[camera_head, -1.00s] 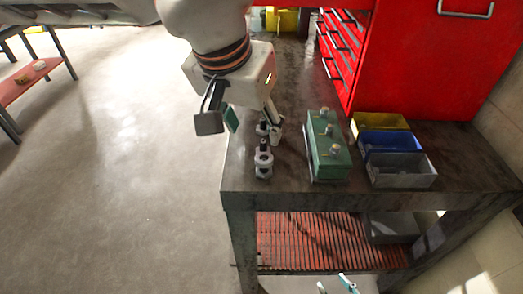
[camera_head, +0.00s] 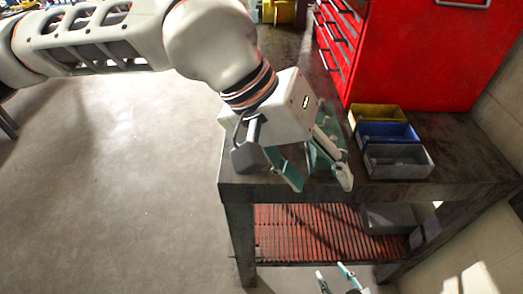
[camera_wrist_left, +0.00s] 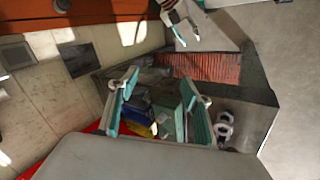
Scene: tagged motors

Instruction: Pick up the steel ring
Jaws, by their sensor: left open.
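Pale grey ring-shaped parts (camera_wrist_left: 224,129) stand near the bench edge in the left wrist view, right of my left gripper's fingers; I cannot tell which is the steel ring. In the head view they are hidden behind my left gripper (camera_head: 318,183). That gripper is open, its fingers apart and pointing down over the bench's front part, with nothing held.
A yellow bin (camera_head: 379,113), a blue bin (camera_head: 387,132) and a grey bin (camera_head: 398,162) stand right of the green block. A red tool cabinet (camera_head: 420,60) stands behind them. The bench (camera_head: 460,180) has a red slatted lower shelf (camera_head: 320,235). Floor is clear at left.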

